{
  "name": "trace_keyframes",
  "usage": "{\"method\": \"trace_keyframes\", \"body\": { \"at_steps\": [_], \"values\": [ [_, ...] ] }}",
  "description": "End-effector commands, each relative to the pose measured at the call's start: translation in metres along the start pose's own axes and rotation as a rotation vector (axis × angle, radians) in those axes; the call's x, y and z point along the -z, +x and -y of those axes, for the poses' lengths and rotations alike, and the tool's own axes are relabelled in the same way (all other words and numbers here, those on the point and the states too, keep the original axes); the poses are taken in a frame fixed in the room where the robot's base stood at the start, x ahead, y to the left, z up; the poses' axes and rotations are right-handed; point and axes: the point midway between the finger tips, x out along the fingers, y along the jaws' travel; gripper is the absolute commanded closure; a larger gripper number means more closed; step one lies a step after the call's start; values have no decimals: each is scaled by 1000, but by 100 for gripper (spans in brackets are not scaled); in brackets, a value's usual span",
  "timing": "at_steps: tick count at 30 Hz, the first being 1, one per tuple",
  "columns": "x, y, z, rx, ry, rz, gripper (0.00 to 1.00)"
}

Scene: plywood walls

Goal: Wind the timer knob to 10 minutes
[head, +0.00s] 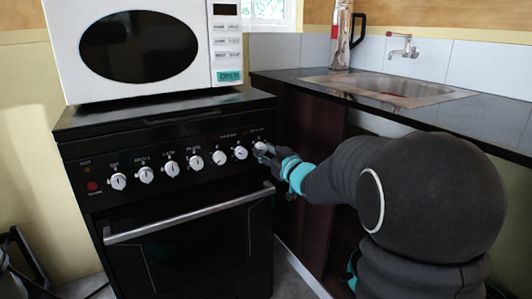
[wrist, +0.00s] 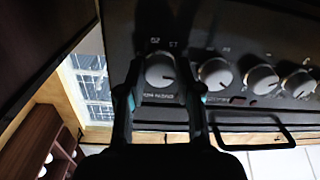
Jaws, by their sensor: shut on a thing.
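The timer knob (head: 259,147) is the rightmost white knob on the black stove's control panel. In the wrist view the same knob (wrist: 160,70) sits between my two fingers, with a dark pointer line on its face. Small markings around it are too blurred to read, so its setting cannot be told. My gripper (head: 271,155) reaches the panel from the right and is shut on this knob. In the wrist view the fingers of my gripper (wrist: 162,88) stand on either side of it. Part of the knob is hidden in the head view.
Several similar white knobs (head: 171,168) run along the panel to the left, one close beside my gripper. The oven handle (head: 190,213) lies below. A white microwave (head: 140,45) stands on top. A dark counter with a sink (head: 400,88) is at the right.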

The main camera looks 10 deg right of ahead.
Motion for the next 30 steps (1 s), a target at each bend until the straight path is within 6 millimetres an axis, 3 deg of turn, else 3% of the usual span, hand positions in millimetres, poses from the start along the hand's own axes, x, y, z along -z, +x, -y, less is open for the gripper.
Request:
{"method": "trace_keyframes", "body": {
  "at_steps": [22, 23, 25, 30],
  "values": [
    [0, 0, 0, -1, 0, 0, 100],
    [0, 0, 0, -1, 0, 0, 59],
    [0, 0, 0, -1, 0, 0, 41],
    [0, 0, 0, 0, 0, 0, 41]
  ]
}}
